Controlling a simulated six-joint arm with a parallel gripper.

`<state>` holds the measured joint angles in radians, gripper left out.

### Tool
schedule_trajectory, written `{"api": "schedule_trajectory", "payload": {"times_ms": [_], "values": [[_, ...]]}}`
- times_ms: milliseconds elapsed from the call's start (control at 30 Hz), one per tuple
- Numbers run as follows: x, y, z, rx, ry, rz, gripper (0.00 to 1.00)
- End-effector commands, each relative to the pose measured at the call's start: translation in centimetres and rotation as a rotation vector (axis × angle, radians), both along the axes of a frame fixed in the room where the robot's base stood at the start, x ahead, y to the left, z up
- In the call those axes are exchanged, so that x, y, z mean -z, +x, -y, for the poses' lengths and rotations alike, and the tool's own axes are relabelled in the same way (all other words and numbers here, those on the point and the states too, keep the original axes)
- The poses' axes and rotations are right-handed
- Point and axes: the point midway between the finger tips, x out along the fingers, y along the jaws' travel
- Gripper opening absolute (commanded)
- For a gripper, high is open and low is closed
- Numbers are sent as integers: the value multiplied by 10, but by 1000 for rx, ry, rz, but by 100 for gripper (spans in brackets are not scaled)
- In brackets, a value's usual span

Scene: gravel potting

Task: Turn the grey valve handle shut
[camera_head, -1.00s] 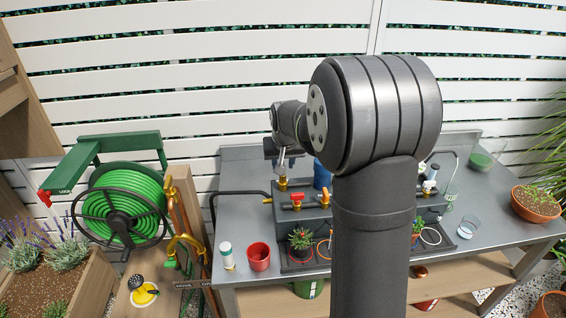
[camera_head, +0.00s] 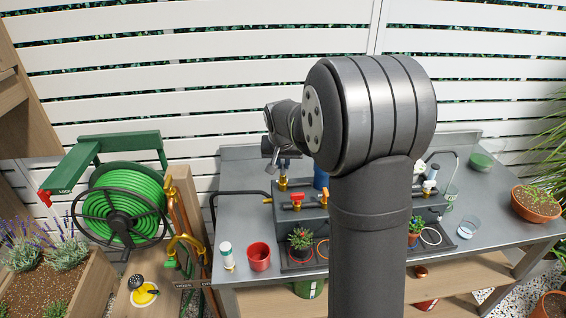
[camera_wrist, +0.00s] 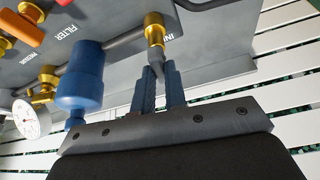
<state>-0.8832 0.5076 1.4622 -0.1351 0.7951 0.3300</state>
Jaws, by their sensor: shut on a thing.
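In the wrist view, the grey valve handle (camera_wrist: 157,68) sticks out from a brass valve (camera_wrist: 154,28) beside the lettering "IN". My gripper (camera_wrist: 160,76) is shut on this handle, one blue finger on each side; the fingers partly hide it. In the head view, the brass valve (camera_head: 282,184) stands on the grey manifold box on the bench. My gripper (camera_head: 282,163) is just above that valve there, small and partly merged with the wrist, so the handle is hard to make out.
A blue filter (camera_wrist: 80,75) and a gauge (camera_wrist: 31,118) sit close beside my gripper in the wrist view. A red-handled valve (camera_head: 297,198) is right of the brass valve. A red cup (camera_head: 259,257) and a potted plant (camera_head: 301,240) stand in front.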

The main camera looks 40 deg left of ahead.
Motion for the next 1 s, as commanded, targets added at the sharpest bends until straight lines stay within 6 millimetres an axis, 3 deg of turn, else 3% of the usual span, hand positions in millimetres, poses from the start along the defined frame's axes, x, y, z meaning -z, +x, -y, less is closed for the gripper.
{"api": "schedule_trajectory", "payload": {"times_ms": [1000], "values": [[0,-1,-7,949,0,2,0]]}}
